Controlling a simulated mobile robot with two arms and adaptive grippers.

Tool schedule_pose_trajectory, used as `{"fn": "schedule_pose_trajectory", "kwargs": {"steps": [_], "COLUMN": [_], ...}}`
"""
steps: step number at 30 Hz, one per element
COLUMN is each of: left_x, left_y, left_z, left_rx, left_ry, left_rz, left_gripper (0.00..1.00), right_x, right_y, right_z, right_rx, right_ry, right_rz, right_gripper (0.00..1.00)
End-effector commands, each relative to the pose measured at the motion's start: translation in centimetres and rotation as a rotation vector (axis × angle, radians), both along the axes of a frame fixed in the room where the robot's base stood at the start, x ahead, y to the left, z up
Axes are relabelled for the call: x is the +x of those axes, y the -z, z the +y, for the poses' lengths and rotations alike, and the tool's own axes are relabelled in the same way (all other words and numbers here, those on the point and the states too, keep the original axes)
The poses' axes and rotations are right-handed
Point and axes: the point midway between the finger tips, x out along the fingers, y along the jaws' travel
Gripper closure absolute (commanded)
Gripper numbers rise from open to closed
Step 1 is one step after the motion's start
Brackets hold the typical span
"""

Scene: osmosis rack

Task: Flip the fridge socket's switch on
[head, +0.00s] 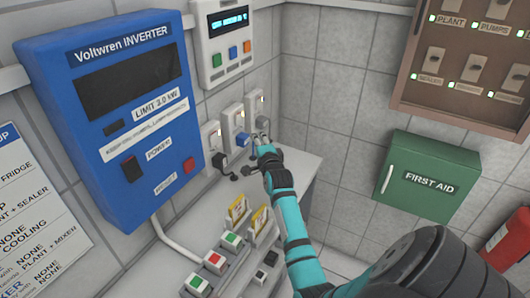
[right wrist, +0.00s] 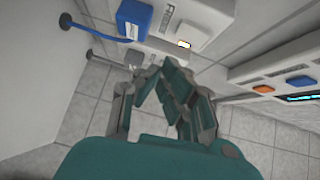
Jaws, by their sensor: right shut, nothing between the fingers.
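Three white wall sockets sit in a row above the counter in the head view: a left one (head: 210,137), a middle one (head: 234,120) with a blue plug (head: 242,139), and a right one (head: 255,107). My right gripper (head: 262,140) is shut and empty just below the right socket, partly covering that area. In the right wrist view my right gripper (right wrist: 152,78) is close to a grey plug (right wrist: 136,57); contact is unclear. The blue plug (right wrist: 134,18) and a white socket (right wrist: 198,20) show above it. My left gripper is out of view.
A blue inverter box (head: 110,100) and a small white control panel (head: 222,42) hang on the left wall. Buttoned boxes (head: 215,261) and yellow-topped holders (head: 238,213) stand on the counter (head: 300,165). A green first aid box (head: 425,178) hangs right.

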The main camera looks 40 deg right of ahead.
Motion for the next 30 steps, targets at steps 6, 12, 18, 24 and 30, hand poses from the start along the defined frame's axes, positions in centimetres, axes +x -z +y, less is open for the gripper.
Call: {"fn": "schedule_pose_trajectory", "kwargs": {"steps": [6, 12, 18, 24, 30], "left_x": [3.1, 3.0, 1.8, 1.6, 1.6], "left_y": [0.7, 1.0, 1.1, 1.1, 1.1], "left_z": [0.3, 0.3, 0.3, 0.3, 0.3], "left_rx": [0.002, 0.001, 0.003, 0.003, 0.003], "left_ry": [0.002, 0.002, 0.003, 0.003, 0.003], "left_rz": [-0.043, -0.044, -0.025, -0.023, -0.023], "left_gripper": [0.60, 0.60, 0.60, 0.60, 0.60], "right_x": [-3.4, -5.2, -5.5, -5.5, -5.5], "right_y": [0.5, 0.6, 0.5, 0.5, 0.5], "right_z": [1.7, 2.7, 2.9, 2.9, 2.9], "right_rx": [0.000, -0.001, -0.001, -0.001, -0.002], "right_ry": [0.002, 0.002, 0.002, 0.002, 0.002], "right_rz": [0.000, 0.000, 0.000, 0.000, 0.000], "right_gripper": [1.00, 1.00, 1.00, 1.00, 1.00]}}
